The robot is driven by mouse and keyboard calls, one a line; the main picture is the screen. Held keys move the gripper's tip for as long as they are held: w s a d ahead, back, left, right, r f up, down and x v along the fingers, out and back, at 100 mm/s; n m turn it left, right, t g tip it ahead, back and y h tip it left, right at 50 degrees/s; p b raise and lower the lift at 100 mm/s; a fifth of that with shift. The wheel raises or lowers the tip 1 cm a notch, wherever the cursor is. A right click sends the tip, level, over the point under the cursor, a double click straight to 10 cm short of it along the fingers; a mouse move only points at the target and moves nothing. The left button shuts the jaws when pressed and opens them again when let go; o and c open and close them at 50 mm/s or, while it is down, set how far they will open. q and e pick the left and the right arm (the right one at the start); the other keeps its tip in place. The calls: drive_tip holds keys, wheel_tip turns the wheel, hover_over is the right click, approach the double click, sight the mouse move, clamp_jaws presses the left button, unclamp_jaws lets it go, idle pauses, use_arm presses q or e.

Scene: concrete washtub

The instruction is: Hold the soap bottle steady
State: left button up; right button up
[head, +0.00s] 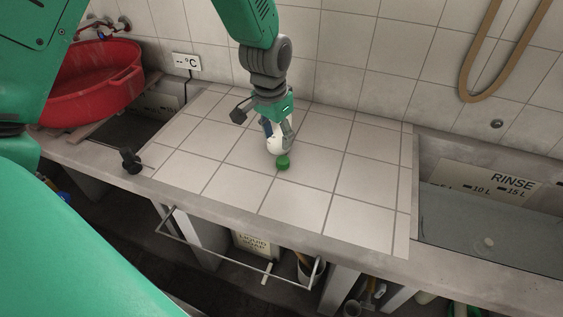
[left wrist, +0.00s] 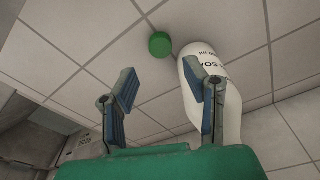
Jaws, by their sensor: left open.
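The white soap bottle (head: 273,146) is on the tiled counter under my left gripper (head: 279,127), partly hidden by it in the head view. In the left wrist view the bottle (left wrist: 231,106) shows dark lettering, partly cut off. A round green cap-like piece (head: 283,162) is beside the bottle; in the left wrist view this green piece (left wrist: 160,44) is on the tiles near its end. My left gripper (left wrist: 162,90) is open, its fingers apart. The bottle is behind and right of the right-hand finger; I cannot tell if they touch. My right gripper is out of view.
A red basin (head: 95,85) stands at the left. A rinse tub of water (head: 490,225) is sunk at the right. A small black item (head: 131,160) is at the counter's left front edge. A metal rail (head: 225,257) runs below the front. The tiles (head: 340,215) around the bottle are mostly clear.

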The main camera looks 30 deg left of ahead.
use_arm(q)
hover_over(282, 159)
drive_tip(key=s, duration=0.1)
drive_tip(key=f, duration=0.2)
drive_tip(key=d+f, duration=0.1)
drive_tip(key=f, duration=0.1)
drive_tip(key=shift+s+f, duration=0.1)
drive_tip(key=shift+s, duration=0.05)
drive_tip(key=shift+a+f, duration=0.2)
drive_tip(key=shift+a, duration=0.3)
drive_tip(key=f, duration=0.1)
drive_tip(key=w+f, duration=0.1)
drive_tip(key=f, duration=0.1)
drive_tip(key=f+b, duration=0.1)
drive_tip(key=shift+w+d+f, duration=0.15)
drive_tip(key=shift+d+f, duration=0.1)
drive_tip(key=shift+f, duration=0.15)
drive_tip(key=shift+a, duration=0.15)
drive_tip(key=c, duration=0.5)
